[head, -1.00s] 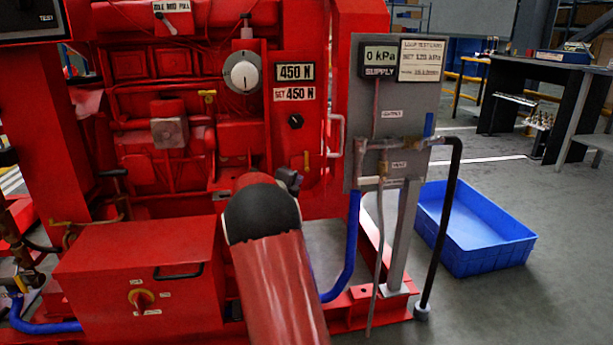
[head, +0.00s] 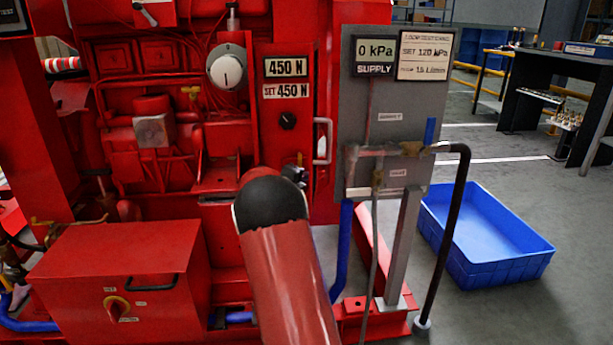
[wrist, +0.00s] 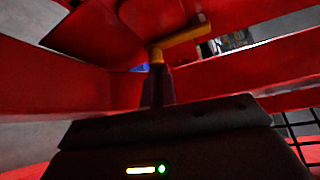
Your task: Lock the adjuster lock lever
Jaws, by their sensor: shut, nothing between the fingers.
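The adjuster lock lever seems to be the small yellow lever (head: 300,158) below the black knob on the red panel, under the 450 N readouts. In the wrist view the yellow lever (wrist: 183,37) has a short stem, and its arm slants up to the right. My gripper (head: 296,175) is mostly hidden behind my own arm in the head view, just below the lever. In the wrist view my gripper (wrist: 156,72) is shut and empty, with its fingertips at or very near the lever's stem. I cannot tell whether they touch.
A black knob (head: 288,120) sits above the lever. A pale grab handle (head: 323,141) stands close to the right. The grey supply panel (head: 352,100) with pipes is further right. A red box (head: 120,270) stands at lower left, and a blue tray (head: 485,240) lies on the floor.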

